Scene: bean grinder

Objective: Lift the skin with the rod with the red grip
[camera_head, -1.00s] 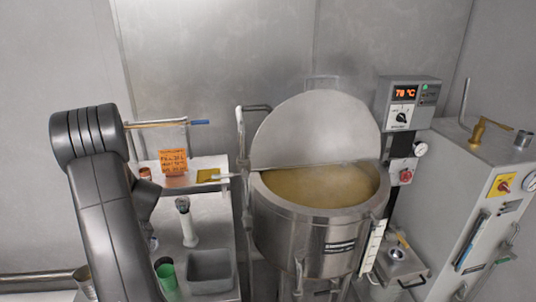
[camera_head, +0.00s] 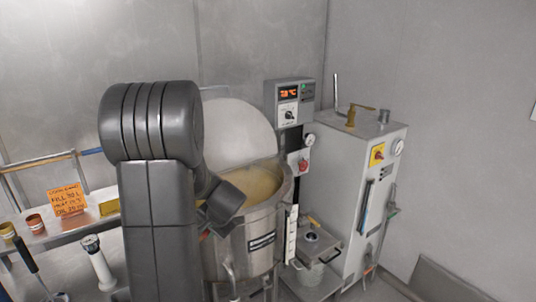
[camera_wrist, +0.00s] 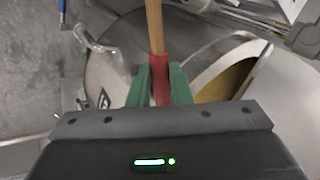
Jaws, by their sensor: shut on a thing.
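The rod has a red grip (camera_wrist: 159,72) and a pale wooden shaft (camera_wrist: 154,25). My gripper (camera_wrist: 161,80) has green fingers, shut on the red grip in the wrist view, and the shaft points up out of the picture. The steel vat (camera_head: 244,240) stands open with its lid (camera_head: 240,130) raised. Yellowish liquid (camera_head: 258,184) shows in it; the wrist view shows some of it (camera_wrist: 228,80) to the right of the rod. I cannot make out a separate skin. In the head view my arm hides the vat's left side, and the rod's far end is out of sight.
A control box reading about 70 °C (camera_head: 289,103) stands behind the vat. A grey cabinet (camera_head: 350,185) with gauge and valves stands to the right. At left are a shelf with an orange note (camera_head: 67,200) and a rack holding a blue-ended rod (camera_head: 91,151).

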